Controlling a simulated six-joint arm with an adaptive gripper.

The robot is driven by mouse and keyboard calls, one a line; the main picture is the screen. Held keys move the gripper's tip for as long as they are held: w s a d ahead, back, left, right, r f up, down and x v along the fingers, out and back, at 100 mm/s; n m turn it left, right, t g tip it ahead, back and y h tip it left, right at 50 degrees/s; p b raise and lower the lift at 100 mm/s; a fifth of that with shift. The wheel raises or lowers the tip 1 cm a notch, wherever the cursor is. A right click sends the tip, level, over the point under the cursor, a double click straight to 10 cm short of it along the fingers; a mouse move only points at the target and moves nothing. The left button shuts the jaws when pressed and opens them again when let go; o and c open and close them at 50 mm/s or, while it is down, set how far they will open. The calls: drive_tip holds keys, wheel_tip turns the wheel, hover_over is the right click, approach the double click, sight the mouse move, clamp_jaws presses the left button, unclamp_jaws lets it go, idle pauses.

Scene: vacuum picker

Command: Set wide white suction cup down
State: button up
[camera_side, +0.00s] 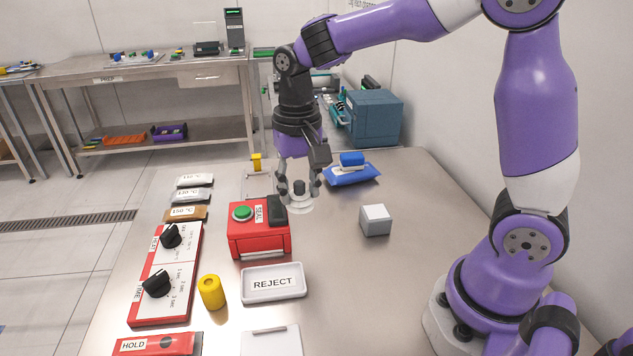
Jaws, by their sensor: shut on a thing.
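My gripper (299,190) points down over the back middle of the table, just behind and to the right of the red SEAL box. It is shut on the wide white suction cup (299,207), whose dark top sits between the fingers and whose pale, wide rim shows below them. I cannot tell whether the rim touches the table or hangs just above it.
The red SEAL box (259,240) with a green button is close in front. A REJECT tray (273,284), yellow cylinder (211,291) and red dial panel (164,275) lie nearer. A grey cube (375,220) and blue pouch (350,175) are to the right. Table between is clear.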

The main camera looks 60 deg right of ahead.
drive_tip(key=shift+s+a+r, duration=0.15)
drive_tip(key=shift+s+r, duration=0.05)
drive_tip(key=shift+r, duration=0.1)
drive_tip(key=s+d+m, duration=1.1)
drive_tip(key=d+m, duration=0.3)
drive_tip(key=m, duration=0.2)
drive_tip(key=s+d+f, duration=0.1)
drive_tip(key=d+f, duration=0.1)
drive_tip(key=d, duration=0.1)
drive_tip(key=s+d+f, duration=0.2)
drive_tip(key=d, duration=0.1)
drive_tip(key=s+d+f, duration=0.2)
drive_tip(key=d, duration=0.1)
drive_tip(key=shift+s+d, duration=0.1)
drive_tip(key=shift+d, duration=0.2)
drive_tip(key=shift+s+d+f, duration=0.15)
drive_tip(key=shift+d, duration=0.15)
drive_tip(key=shift+d+f, duration=0.1)
drive_tip(key=shift+f, duration=1.95)
drive_tip(key=shift+f, duration=0.1)
